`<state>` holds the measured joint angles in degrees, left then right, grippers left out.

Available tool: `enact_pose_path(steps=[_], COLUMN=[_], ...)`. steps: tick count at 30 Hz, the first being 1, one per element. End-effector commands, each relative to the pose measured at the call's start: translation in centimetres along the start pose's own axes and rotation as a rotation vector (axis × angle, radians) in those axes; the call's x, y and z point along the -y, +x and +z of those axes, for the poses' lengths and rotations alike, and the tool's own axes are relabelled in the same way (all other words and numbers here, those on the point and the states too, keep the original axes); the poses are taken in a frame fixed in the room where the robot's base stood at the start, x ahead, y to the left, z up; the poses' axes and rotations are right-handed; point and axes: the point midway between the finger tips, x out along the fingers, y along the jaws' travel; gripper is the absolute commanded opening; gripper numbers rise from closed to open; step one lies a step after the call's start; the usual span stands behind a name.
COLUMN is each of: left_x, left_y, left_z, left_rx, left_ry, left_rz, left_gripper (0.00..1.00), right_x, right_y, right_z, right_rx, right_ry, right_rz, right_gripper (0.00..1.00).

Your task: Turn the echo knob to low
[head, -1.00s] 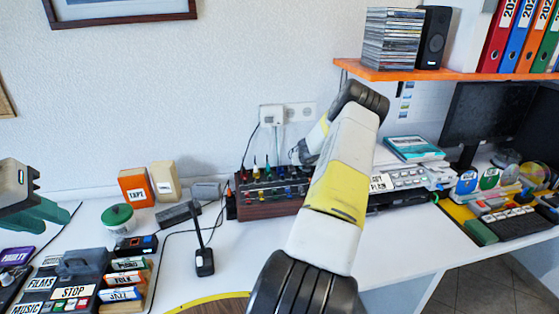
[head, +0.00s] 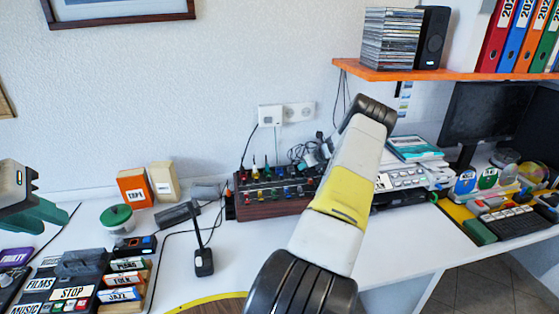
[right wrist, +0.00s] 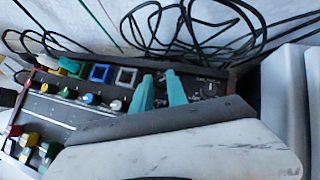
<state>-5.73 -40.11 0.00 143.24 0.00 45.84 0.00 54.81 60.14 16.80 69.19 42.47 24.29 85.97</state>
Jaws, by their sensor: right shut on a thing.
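The mixer box (head: 268,210) with wooden sides stands on the white desk against the wall, bearing rows of coloured knobs. In the right wrist view its dark panel (right wrist: 62,107) carries small round knobs, among them a blue one (right wrist: 88,99) and a white one (right wrist: 115,105). My right gripper (right wrist: 162,88) has its teal fingers down at the panel's right part, shut on a small knob mostly hidden between them. A black dial (right wrist: 210,89) sits just right of the fingers; its label is too small to read. My left gripper (head: 42,217) hangs at the far left, away from the box.
Black cables (right wrist: 190,25) lie behind the box. A grey device (head: 412,178) stands to its right, and a black microphone stand (head: 203,262) to its front left. An orange shelf (head: 450,74) hangs above at the right.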

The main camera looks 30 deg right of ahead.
Motion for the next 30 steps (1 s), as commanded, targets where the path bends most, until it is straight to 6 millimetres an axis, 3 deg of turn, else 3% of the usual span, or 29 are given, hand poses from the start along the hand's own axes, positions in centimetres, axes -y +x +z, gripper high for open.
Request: enact_pose_path(steps=[19,20,23,30], left_x=[0.00,0.00,0.00,0.00], left_y=[0.00,0.00,0.00,0.00], left_z=[0.00,0.00,0.00,0.00], left_rx=[0.000,0.000,0.000,0.000], left_ry=[0.000,0.000,0.000,0.000], left_rz=[0.000,0.000,0.000,0.000], left_gripper=[0.25,0.25,0.25,0.25], right_x=[0.11,0.11,0.11,0.16], right_y=[-0.01,-0.01,-0.01,-0.01], right_z=[0.04,0.04,0.03,0.04], right_rx=[0.000,0.000,0.000,0.000], right_ry=[-0.042,-0.042,-0.042,-0.042], right_rz=[0.042,0.042,0.042,0.040], right_gripper=[0.00,0.21,0.40,0.41])
